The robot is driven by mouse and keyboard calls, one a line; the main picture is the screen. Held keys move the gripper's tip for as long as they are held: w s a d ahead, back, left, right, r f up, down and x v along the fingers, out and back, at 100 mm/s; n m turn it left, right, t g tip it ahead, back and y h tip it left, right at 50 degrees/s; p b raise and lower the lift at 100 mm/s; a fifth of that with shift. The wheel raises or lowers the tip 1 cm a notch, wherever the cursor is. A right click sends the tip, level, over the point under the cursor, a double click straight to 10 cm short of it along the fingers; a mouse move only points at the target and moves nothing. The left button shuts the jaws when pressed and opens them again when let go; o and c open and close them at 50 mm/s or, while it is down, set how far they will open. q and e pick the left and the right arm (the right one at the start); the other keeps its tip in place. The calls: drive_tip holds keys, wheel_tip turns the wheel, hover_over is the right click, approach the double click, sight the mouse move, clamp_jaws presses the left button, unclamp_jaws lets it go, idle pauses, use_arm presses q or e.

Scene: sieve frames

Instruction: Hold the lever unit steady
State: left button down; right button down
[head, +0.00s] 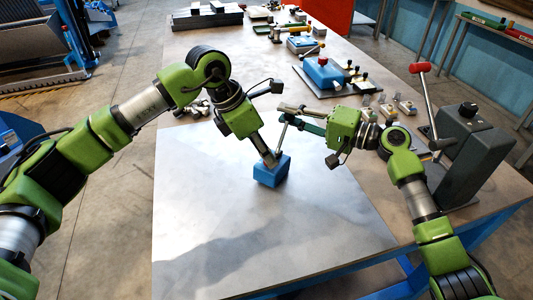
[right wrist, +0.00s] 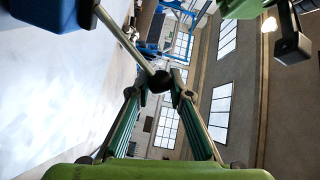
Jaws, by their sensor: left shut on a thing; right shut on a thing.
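The lever unit is a small blue block (head: 271,172) on the pale table top, with a thin metal lever rising from it to a dark knob. My left gripper (head: 270,160) comes down from above and is shut on the blue block. My right gripper (head: 288,117) reaches in from the right and is shut on the lever's knob, above the block. In the right wrist view the lever (right wrist: 124,40) slants from the blue block (right wrist: 45,12) to the black knob (right wrist: 160,82) between the fingertips. The left fingers partly hide the block's top.
A grey press with a red-knobbed handle (head: 418,68) stands at the right edge. A larger blue box (head: 323,73) on a dark board and several small parts sit farther back. The near part of the table plate (head: 260,250) is clear.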

use_arm(q)
drive_tip(key=shift+w+a+m, duration=0.1)
drive_tip(key=shift+m, duration=0.4)
drive_tip(key=shift+g, duration=0.3)
drive_tip(key=c, duration=1.9)
unclamp_jaws()
drive_tip(key=shift+r, duration=0.1)
drive_tip(key=v, duration=1.1)
drive_tip(key=shift+a+r, duration=0.3)
drive_tip(key=shift+a, duration=0.05)
